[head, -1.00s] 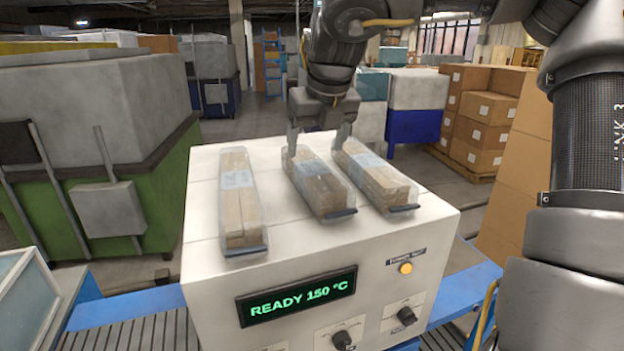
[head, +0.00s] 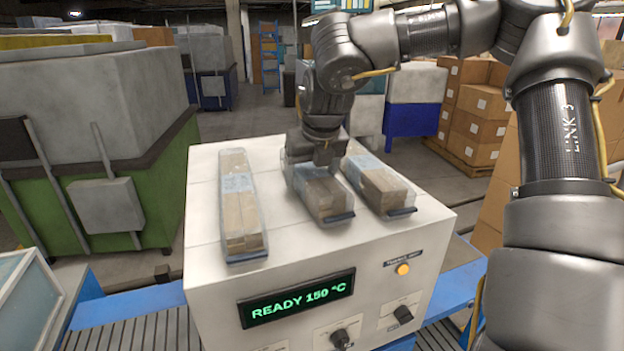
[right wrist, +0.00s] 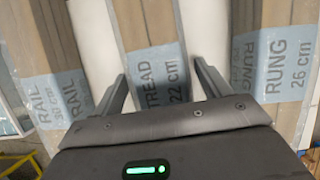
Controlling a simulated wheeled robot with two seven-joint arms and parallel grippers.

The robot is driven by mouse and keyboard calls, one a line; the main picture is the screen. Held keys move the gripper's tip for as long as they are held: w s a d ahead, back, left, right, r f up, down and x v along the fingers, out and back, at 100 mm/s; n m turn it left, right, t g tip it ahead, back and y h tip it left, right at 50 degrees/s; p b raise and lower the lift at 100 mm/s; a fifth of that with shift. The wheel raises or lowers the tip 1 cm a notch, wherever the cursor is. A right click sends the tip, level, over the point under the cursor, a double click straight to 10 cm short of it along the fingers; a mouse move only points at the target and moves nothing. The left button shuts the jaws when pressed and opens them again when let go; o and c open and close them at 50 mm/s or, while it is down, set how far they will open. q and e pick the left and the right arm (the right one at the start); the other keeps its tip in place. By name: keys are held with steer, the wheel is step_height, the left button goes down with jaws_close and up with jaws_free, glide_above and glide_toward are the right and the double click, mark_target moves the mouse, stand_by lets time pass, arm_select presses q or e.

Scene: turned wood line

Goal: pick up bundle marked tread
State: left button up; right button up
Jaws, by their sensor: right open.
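Three wrapped wood bundles lie side by side on the white machine top. The bundle marked TREAD 22 cm (right wrist: 162,72) is in the middle in the right wrist view; in the head view the middle bundle (head: 325,196) is partly hidden by my gripper. The RAIL bundle (head: 240,205) is to its left, and the RUNG bundle (head: 382,188) to its right. My right gripper (right wrist: 165,88) is open, its fingers on either side of the tread bundle near its label. It also shows in the head view (head: 313,172), low over that bundle's far part. My left gripper is not in view.
The white machine (head: 220,285) has a display reading READY 150 °C and knobs on its front. A blue conveyor frame (head: 130,305) runs beneath it. A green bin (head: 100,215) stands at left, and stacked cartons (head: 475,115) at back right.

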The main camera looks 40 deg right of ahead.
mark_target(310, 169)
steer(key=c, duration=1.3)
steer(key=shift+w+r, duration=0.1)
steer(key=shift+r, duration=0.4)
steer(key=b+v, duration=0.2)
steer(key=v, duration=0.2)
steer(key=shift+r, duration=0.1)
steer(key=s+r, duration=0.1)
steer(key=r, duration=0.1)
steer(key=s+a+r, duration=0.1)
steer(key=s+r, duration=0.1)
steer(key=shift+s+a+r, duration=0.2)
steer(key=shift+s, duration=0.05)
steer(key=s+a+r, duration=0.1)
steer(key=s, duration=0.1)
steer(key=s+a+r+b, duration=0.1)
steer(key=s, duration=0.2)
steer(key=s+a+r+b, duration=0.1)
steer(key=s, duration=0.2)
steer(key=shift+s+r, duration=0.2)
steer(key=shift+r, duration=0.15)
